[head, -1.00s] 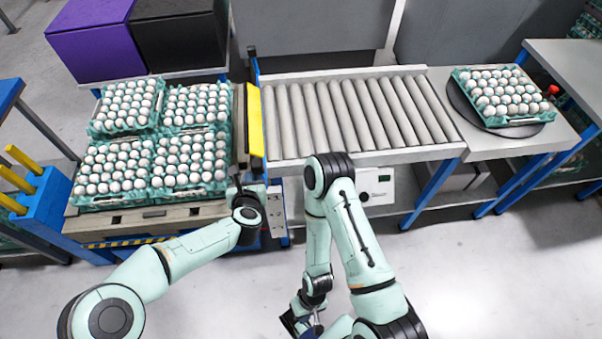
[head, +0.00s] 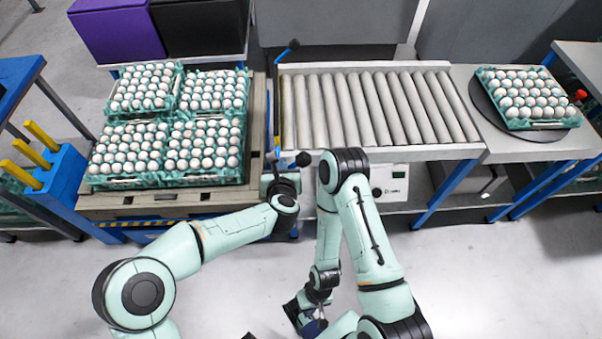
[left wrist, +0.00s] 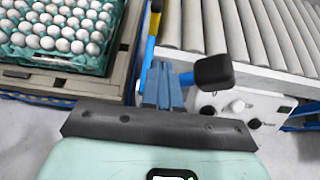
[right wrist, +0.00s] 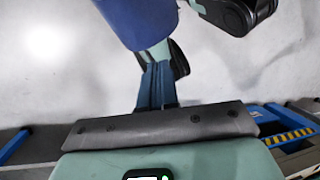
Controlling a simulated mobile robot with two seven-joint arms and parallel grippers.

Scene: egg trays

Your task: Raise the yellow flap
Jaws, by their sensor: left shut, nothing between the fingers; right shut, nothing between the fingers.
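The yellow flap (head: 281,112) stands at the left end of the roller conveyor. It is seen nearly edge-on, as a thin upright strip, and its yellow also shows in the left wrist view (left wrist: 150,50). A lever with a black knob (head: 303,158) is at its near end; the knob is large in the left wrist view (left wrist: 213,72). My left gripper (head: 273,157) is shut and empty beside this lever, left of the knob; I cannot tell whether they touch. My right gripper (right wrist: 157,82) is shut and empty, low over the floor, far from the flap.
The roller conveyor (head: 375,110) is empty. Left of the flap, several green trays of eggs (head: 165,182) stand on a pallet. Another egg tray (head: 545,124) sits on a round plate at the right. A blue stand with yellow posts (head: 50,205) is at far left.

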